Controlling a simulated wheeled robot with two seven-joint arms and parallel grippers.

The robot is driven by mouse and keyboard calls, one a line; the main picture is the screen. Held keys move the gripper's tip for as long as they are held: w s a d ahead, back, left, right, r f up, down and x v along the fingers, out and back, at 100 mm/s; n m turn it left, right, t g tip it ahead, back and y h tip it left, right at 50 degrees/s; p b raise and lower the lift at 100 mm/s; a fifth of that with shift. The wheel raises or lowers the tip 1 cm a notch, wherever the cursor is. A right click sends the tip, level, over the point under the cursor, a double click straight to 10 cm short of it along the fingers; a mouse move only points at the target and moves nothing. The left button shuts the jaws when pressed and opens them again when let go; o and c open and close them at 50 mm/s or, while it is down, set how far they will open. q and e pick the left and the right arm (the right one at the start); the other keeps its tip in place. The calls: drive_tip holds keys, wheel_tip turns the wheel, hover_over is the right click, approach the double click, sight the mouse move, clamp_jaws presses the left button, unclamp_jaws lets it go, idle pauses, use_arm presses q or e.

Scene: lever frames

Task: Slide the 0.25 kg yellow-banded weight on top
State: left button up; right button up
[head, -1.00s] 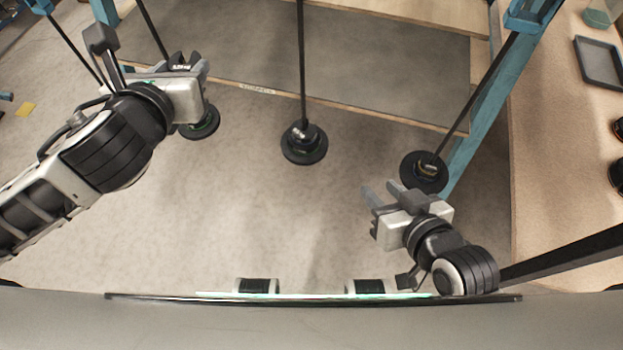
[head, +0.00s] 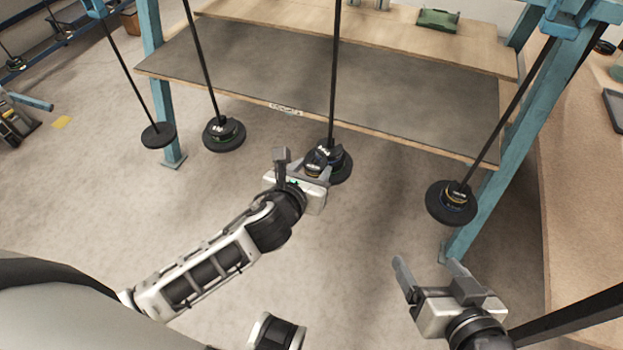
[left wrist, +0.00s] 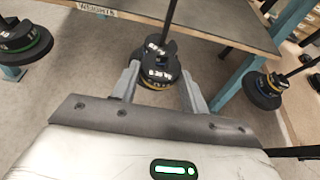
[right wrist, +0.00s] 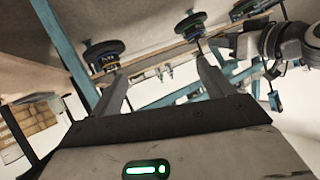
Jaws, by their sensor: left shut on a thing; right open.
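My left gripper (head: 312,176) is shut on a small black weight (head: 318,160), which shows a pale label and, in the left wrist view (left wrist: 153,74), a yellow band low on its side. It is at the middle hanger's stack (head: 341,168), close against the rod (head: 335,75). I cannot tell whether the rod is in its slot or whether it rests on the stack. My right gripper (head: 428,275) is open and empty at the lower right, below the right hanger's stack (head: 452,203).
A green-marked stack (head: 223,135) hangs on the left; a bare hanger plate (head: 158,135) is further left. Blue posts (head: 510,135) and a grey-topped bench (head: 400,95) stand behind. A wooden worktop (head: 580,200) lies at the right. Floor in front is clear.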

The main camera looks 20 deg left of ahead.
sight(329, 143)
use_arm(q)
drive_tip(key=shift+f, duration=0.3)
drive_tip(key=w+b, duration=0.1)
drive_tip(key=w, duration=0.3)
drive_tip(key=shift+w+d+r+b, duration=0.1)
drive_tip(key=shift+w+b, duration=0.05)
drive_tip(key=shift+b, duration=0.2)
use_arm(e)
drive_tip(key=shift+a+r+t+y, duration=0.3)
drive_tip(key=shift+r+t, duration=0.2)
drive_tip(key=shift+r, duration=0.35)
use_arm(q)
drive_tip(key=shift+w, duration=0.1)
use_arm(e)
drive_tip(key=shift+r, duration=0.1)
use_arm(q)
drive_tip(key=shift+w+p, duration=0.1)
drive_tip(key=shift+p, duration=0.2)
use_arm(e)
drive_tip(key=shift+r, duration=0.25)
use_arm(q)
drive_tip(key=shift+w, duration=0.3)
drive_tip(key=shift+w+d, duration=0.1)
drive_tip(key=shift+w, duration=0.65)
use_arm(e)
drive_tip(key=shift+r, duration=0.1)
